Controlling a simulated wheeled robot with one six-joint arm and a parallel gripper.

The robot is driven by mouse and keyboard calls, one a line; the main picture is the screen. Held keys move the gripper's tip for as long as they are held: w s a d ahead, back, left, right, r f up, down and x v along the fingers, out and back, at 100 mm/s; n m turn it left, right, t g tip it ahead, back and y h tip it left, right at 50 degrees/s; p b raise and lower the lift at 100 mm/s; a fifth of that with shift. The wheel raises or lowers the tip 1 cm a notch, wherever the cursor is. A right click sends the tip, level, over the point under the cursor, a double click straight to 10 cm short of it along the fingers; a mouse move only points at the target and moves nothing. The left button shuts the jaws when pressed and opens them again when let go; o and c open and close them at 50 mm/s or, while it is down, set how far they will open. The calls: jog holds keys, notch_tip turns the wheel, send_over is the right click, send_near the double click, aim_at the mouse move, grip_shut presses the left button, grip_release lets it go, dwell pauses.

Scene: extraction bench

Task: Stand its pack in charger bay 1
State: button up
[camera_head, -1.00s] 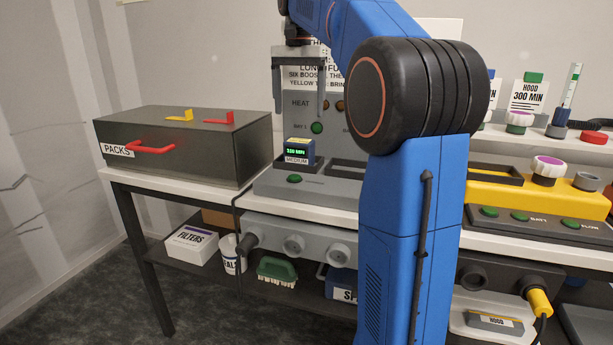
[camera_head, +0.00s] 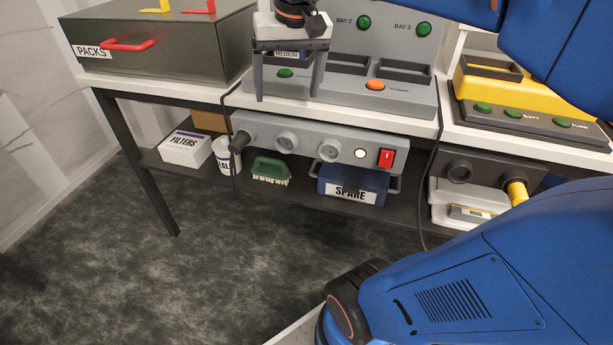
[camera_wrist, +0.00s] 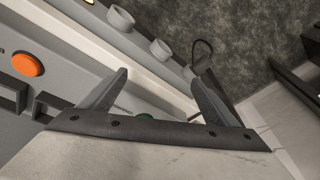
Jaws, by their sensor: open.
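The grey charger (camera_head: 330,88) stands on the bench, with the labels BAY 2 and BAY 3 visible at its back. My gripper (camera_head: 288,97) is open, fingers pointing down in front of that bay, one on each side of the green button (camera_head: 285,73).
A dark PACKS box (camera_head: 180,40) with a red handle stands at left. Bays 2 and 3 look empty; an orange button (camera_head: 375,85) sits in front. A yellow unit (camera_head: 480,90) is at right. FILTERS box (camera_head: 186,148), brush (camera_head: 270,170) and SPARE case (camera_head: 352,186) lie on the shelf below.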

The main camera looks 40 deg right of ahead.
jog(key=s+a+f+n+t, duration=0.1)
jog(key=s+a+f+n, duration=0.1)
jog(key=s+f, duration=0.4)
jog(key=s+a+f+n+t, duration=0.1)
jog(key=s+a+f+n, duration=0.1)
jog(key=s+f, duration=0.4)
notch_tip(320, 180, down, 5)
jog(key=shift+s+r, duration=0.15)
jog(key=shift+s, duration=0.05)
dwell(0.8)
